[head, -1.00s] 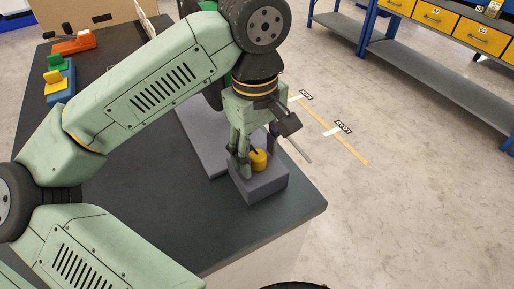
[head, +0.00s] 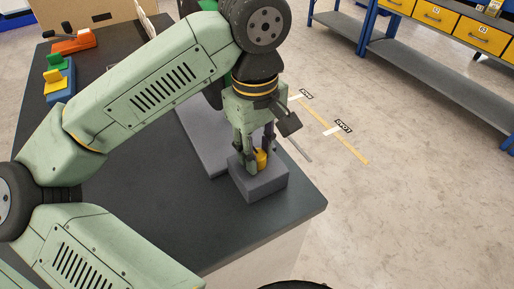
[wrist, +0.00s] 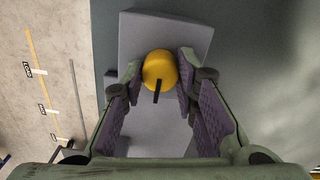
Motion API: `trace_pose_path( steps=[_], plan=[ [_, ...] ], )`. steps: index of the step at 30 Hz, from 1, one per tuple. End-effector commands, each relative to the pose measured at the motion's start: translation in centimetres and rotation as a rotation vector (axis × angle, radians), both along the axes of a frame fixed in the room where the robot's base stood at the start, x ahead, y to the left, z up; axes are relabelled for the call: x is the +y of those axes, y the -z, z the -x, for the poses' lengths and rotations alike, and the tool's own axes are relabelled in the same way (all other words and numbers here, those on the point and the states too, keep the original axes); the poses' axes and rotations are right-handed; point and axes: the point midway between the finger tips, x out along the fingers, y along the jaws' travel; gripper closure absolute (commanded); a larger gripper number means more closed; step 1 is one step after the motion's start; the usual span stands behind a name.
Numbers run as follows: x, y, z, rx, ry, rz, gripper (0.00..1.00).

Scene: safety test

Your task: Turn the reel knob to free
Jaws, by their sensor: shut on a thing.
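The yellow round knob (head: 262,158) sits on top of a grey block (head: 262,188) near the front right corner of the dark table. In the wrist view the knob (wrist: 160,66) has a black pointer that points down the picture. My gripper (head: 258,157) points down over the block with one finger on each side of the knob. In the wrist view my gripper (wrist: 161,70) is shut on the knob. The fingers hide part of the knob in the head view. Any marks for the knob's positions cannot be made out.
A grey plate (head: 198,135) lies behind the block, with a dark green part behind my arm mostly hidden. An orange device (head: 74,42) and a blue base with yellow and green parts (head: 58,80) stand at the far left. The table front is clear.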

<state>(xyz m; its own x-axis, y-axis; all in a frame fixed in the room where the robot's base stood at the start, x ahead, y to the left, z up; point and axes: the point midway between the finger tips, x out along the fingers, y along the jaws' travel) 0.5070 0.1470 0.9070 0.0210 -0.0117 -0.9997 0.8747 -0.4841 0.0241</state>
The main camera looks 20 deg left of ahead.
Motion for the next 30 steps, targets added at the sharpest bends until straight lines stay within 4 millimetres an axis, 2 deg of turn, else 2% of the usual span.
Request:
trace_pose_path(
  steps=[8, 14, 30],
  plan=[
    [0.01, 0.13, 0.01, 0.0, -0.029, 0.0, 1.0],
    [0.01, 0.36, 0.0, -0.001, -0.125, -0.002, 1.0],
    [-0.01, 0.31, 0.07, 0.0, -0.613, -0.002, 1.0]
  ],
)
